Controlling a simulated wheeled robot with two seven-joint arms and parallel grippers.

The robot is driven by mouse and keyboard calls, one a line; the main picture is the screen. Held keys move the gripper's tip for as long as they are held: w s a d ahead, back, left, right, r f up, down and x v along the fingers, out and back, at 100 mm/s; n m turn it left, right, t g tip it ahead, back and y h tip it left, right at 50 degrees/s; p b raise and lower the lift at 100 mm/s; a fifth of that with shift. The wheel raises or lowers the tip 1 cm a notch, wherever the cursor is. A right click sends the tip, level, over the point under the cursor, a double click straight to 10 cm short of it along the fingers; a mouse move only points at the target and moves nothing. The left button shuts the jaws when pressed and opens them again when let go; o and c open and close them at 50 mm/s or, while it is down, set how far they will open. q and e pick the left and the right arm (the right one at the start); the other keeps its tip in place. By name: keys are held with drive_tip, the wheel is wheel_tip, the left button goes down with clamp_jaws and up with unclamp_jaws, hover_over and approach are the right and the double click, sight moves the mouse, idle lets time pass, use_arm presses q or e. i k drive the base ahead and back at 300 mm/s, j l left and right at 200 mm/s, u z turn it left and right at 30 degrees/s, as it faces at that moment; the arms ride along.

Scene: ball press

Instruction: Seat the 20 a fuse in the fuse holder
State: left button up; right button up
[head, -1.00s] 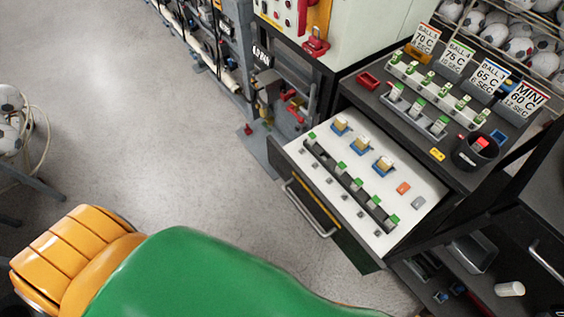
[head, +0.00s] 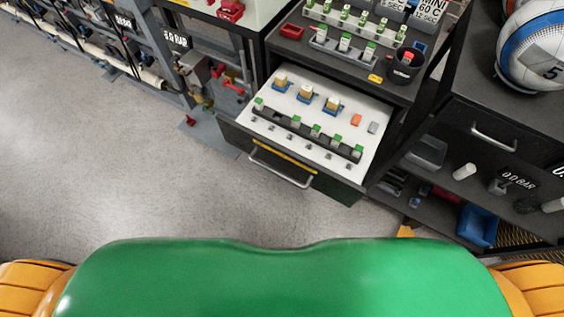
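An open drawer (head: 325,163) with a white inside stands out from the dark cabinet in the upper middle. In it a long black strip (head: 305,131) carries several green-topped pieces, with small metal bits in front. An orange piece (head: 356,119) and a grey piece (head: 373,127) lie at the drawer's right. I cannot tell which piece is the 20 A fuse or which is the fuse holder; labels are too small to read. Neither of my grippers is in view.
On the cabinet top are racks of green-topped pieces (head: 341,48), a red tray (head: 291,32), a yellow tag (head: 375,78) and a black cup (head: 404,66). A ball (head: 537,50) sits at right. A blue bin (head: 477,225) is below. The floor (head: 150,180) before the drawer is clear.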

sight(407, 58)
drive_tip(key=l+u, duration=0.7)
drive_tip(key=l, duration=0.2)
drive_tip(key=k+l+u, duration=0.15)
drive_tip(key=l+u, duration=0.25)
